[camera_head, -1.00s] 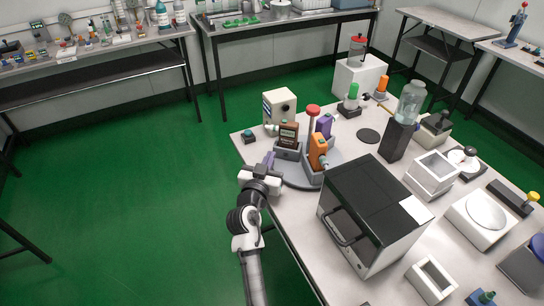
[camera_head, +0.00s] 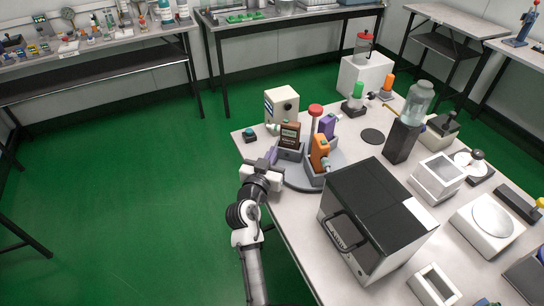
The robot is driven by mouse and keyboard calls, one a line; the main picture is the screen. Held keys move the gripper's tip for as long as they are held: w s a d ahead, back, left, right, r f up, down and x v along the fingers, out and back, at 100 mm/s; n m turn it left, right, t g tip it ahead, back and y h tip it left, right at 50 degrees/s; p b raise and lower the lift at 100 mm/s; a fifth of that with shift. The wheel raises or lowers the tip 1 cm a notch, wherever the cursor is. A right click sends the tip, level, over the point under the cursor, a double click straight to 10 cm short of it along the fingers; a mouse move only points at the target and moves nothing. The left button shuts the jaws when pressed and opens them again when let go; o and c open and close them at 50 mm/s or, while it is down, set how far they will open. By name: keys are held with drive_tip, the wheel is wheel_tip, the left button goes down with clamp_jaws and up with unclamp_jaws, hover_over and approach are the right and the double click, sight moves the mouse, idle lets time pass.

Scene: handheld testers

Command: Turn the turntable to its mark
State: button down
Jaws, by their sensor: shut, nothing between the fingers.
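The turntable (camera_head: 300,181) is a grey round base near the left corner of the table, with a red-knobbed post (camera_head: 314,112) in its middle. It bears a dark brown tester (camera_head: 290,136) facing the front left, an orange tester (camera_head: 319,152) at the front right and a purple tester (camera_head: 327,124) behind. My gripper (camera_head: 272,156) is shut and empty at the turntable's left side, close to the grey holder under the brown tester. I cannot tell whether it touches. The mark cannot be made out.
A cream box (camera_head: 282,103) stands behind the turntable, and a small teal-topped button box (camera_head: 249,135) to its left. A large black-and-white oven-like box (camera_head: 378,215) stands close at the right. A flat dark disc (camera_head: 373,136) lies behind, with free tabletop around it.

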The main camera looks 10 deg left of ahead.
drive_tip(key=shift+w+a+f+m+g+h+b, duration=0.15)
drive_tip(key=shift+w+m+h+b, duration=0.3)
drive_tip(key=shift+b, duration=0.55)
drive_tip(key=shift+w+a+f+m+g+h+b, duration=0.15)
drive_tip(key=shift+w+m+h+b, duration=0.15)
drive_tip(key=shift+h+b, duration=0.5)
drive_tip(key=w+m+h+b, duration=0.1)
drive_tip(key=b, duration=0.2)
drive_tip(key=shift+w+a+r+g+h, duration=0.1)
drive_tip(key=shift+w+a+g+h, duration=0.1)
drive_tip(key=shift+g+h, duration=0.2)
drive_tip(key=shift+w+d+r+m+g+h+b, duration=0.1)
drive_tip(key=shift+w+m+g+h+b, duration=0.6)
drive_tip(key=shift+m+h+b, duration=0.45)
drive_tip(key=shift+w+d+r+m+g+h+b, duration=0.1)
drive_tip(key=shift+w+m+g+h+b, duration=0.65)
drive_tip(key=shift+b, duration=0.7)
drive_tip(key=shift+w, duration=0.1)
